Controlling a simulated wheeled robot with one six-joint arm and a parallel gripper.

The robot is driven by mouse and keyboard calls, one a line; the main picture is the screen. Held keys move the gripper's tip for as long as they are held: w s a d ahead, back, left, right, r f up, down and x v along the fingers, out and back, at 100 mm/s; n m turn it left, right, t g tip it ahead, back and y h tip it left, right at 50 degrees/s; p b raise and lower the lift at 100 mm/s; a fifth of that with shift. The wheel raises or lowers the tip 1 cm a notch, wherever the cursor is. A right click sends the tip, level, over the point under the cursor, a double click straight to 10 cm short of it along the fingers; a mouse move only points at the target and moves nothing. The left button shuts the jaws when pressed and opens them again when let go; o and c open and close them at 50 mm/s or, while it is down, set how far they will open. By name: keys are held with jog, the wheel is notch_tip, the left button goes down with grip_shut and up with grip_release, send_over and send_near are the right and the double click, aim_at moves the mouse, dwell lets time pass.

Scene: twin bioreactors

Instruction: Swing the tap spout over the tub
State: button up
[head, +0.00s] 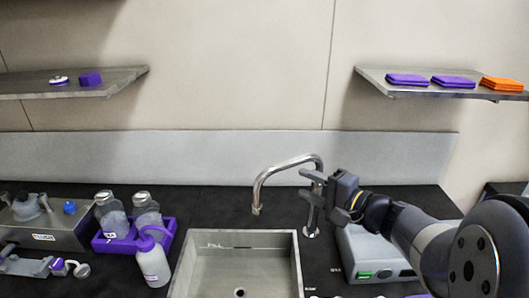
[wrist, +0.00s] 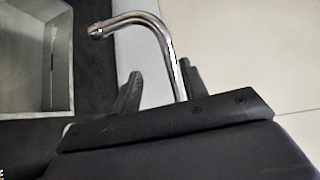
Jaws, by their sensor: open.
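The chrome tap spout (head: 280,168) rises behind the sink and curves left, its tip hanging over the counter behind the tub's back rim. The grey metal tub (head: 238,236) is sunk in the dark counter at the bottom middle. My gripper (head: 308,187) reaches in from the right at the spout's upright part, its jaws open. In the wrist view the spout (wrist: 150,22) passes up between the two open fingers (wrist: 160,85) and bends left. The tub's corner (wrist: 60,60) shows at the left there. Whether a finger touches the pipe, I cannot tell.
A purple caddy (head: 108,243) with bottles and a white wash bottle (head: 153,260) stand left of the tub. Shelves (head: 80,84) (head: 440,84) hang on the wall.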

jog(key=w+d+r+p+x, duration=0.1)
jog(key=p+x, duration=0.2)
jog(key=x, duration=0.8)
jog(key=shift+w+t, duration=0.2)
jog(key=shift+t, duration=0.2)
jog(key=shift+a+r, duration=0.1)
jog(key=shift+c, duration=0.3)
grip_shut()
